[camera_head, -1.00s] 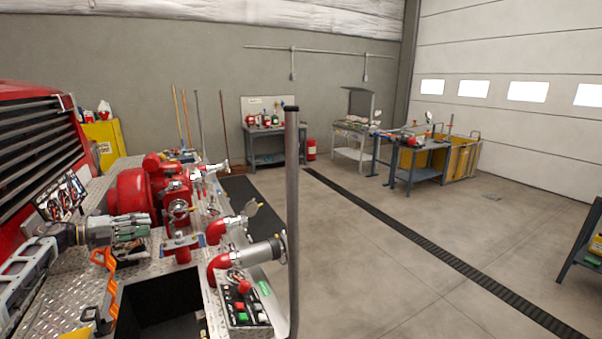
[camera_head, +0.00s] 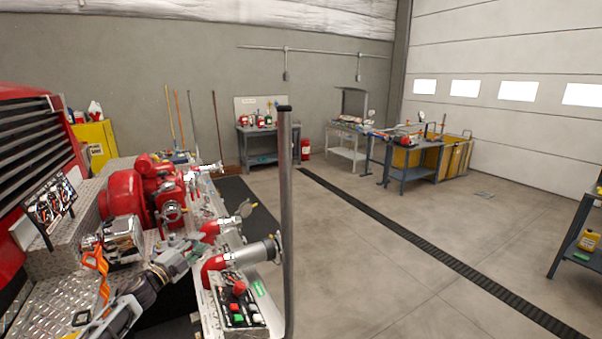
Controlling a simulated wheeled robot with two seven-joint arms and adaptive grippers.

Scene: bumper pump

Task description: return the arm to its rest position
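My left arm (camera_head: 120,308) comes in from the lower left and reaches up and to the right over the truck's pump deck. Its gripper (camera_head: 188,257) is over the dark opening in the deck, between the red pump and the control box. The fingers are small and blend with the fittings behind them, so I cannot tell whether they are open or shut. I see nothing clearly held. My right arm and gripper are not in view.
The red pump (camera_head: 130,203), red elbow pipes with a metal outlet (camera_head: 252,254) and a button control box (camera_head: 238,303) crowd the deck. An orange handle (camera_head: 98,272) and a chrome box (camera_head: 122,238) are left of the gripper. An upright grey pole (camera_head: 286,200) stands right; open floor lies beyond.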

